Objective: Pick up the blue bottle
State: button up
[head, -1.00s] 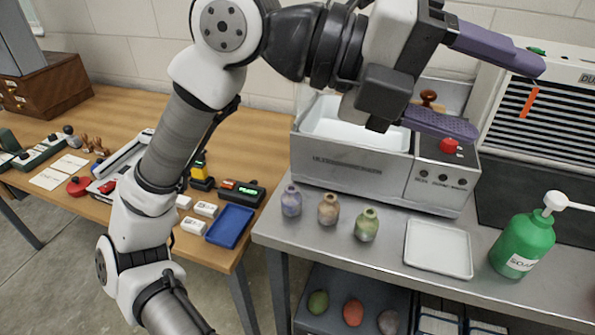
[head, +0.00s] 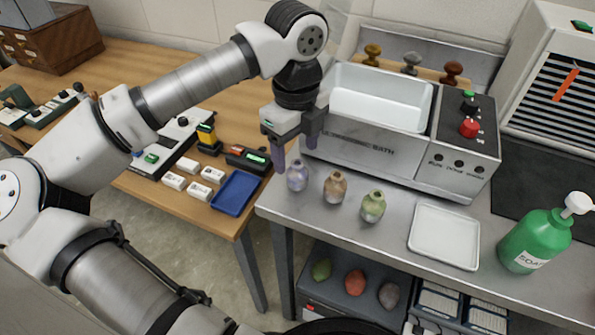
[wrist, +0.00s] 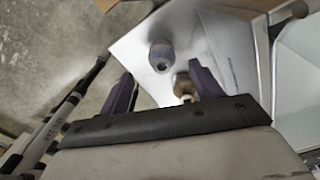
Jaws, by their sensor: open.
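The blue bottle (head: 297,176) is small, round and bluish-purple, upright near the left end of the steel counter (head: 330,215). It also shows in the wrist view (wrist: 161,56), beyond the fingertips and roughly between them sideways. My gripper (head: 296,152) points down, open and empty, just above and behind the bottle in the head view. In the wrist view my gripper's two purple fingers (wrist: 160,75) stand apart. A tan bottle (head: 335,187) is beside the blue one, and in the wrist view (wrist: 183,86) it lies close to the right finger. I cannot tell any contact.
A green bottle (head: 373,206) stands further right, then a white tray (head: 444,237) and a green soap pump (head: 535,240). The ultrasonic bath (head: 390,155) is close behind my gripper. A wooden table (head: 150,200) with a blue tray (head: 235,193) adjoins on the left.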

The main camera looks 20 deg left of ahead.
aim_at(297, 163)
jog(key=shift+d+f+p, duration=0.1)
jog(key=shift+f+p, duration=0.9)
jog(key=shift+f, duration=2.25)
jog(key=shift+w, duration=0.1)
jog(key=c, duration=1.1)
jog(key=shift+c, duration=0.2)
jog(key=shift+r, duration=0.2)
